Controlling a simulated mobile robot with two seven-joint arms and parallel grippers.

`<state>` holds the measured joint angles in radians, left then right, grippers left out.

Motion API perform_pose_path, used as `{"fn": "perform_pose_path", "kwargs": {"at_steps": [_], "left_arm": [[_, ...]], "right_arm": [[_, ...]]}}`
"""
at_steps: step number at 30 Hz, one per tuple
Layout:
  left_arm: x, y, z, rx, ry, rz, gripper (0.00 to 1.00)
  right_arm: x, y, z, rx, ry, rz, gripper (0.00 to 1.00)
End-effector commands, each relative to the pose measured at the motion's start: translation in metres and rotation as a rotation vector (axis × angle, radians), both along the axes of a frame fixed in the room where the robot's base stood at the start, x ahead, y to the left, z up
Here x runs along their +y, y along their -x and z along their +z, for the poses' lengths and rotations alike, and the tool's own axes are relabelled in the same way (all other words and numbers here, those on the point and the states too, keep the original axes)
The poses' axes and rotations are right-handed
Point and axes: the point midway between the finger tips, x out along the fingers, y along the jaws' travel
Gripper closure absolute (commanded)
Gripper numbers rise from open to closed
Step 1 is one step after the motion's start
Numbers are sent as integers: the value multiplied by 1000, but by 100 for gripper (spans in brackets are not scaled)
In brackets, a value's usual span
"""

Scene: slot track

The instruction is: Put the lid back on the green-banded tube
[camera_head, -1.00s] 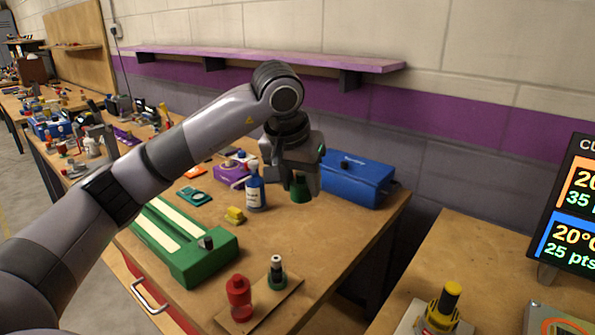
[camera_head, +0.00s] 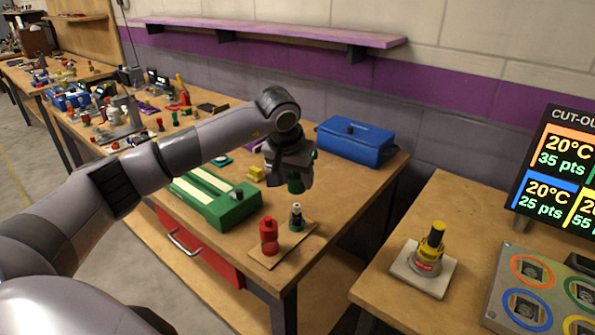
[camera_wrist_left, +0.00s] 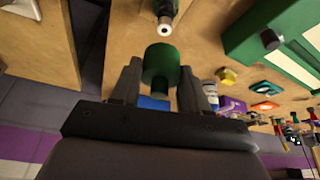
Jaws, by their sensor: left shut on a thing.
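My left gripper (camera_head: 293,181) is shut on a green lid (camera_head: 296,186), held above the workbench. In the left wrist view the lid (camera_wrist_left: 160,66) sits between the two fingers. The green-banded tube (camera_head: 296,217) stands upright and uncapped on a small wooden board (camera_head: 268,258), showing a white top with a dark opening. In the left wrist view the tube (camera_wrist_left: 166,22) is just beyond the lid and apart from it. In the head view the lid is above and behind the tube. My right gripper is not in view.
A red capped tube (camera_head: 269,236) stands beside the green-banded one on the board. A green case (camera_head: 215,203) lies left, a blue box (camera_head: 355,142) behind. A yellow-topped tube (camera_head: 431,250) and a ringed panel (camera_head: 545,295) are on the right table.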

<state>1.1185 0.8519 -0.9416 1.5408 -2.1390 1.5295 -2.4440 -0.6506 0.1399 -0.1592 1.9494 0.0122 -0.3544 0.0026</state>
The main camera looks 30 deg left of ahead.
Motion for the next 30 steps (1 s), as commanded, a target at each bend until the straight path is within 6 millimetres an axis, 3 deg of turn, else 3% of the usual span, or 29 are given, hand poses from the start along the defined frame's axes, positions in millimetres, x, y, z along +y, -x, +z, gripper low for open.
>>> {"fn": "perform_pose_path", "kwargs": {"at_steps": [21, 30], "left_arm": [[0, 0, -58, -1, 0, 0, 83], [0, 0, -63, 0, 0, 1, 83]], "right_arm": [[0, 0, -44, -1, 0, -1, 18], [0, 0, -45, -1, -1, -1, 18]]}}
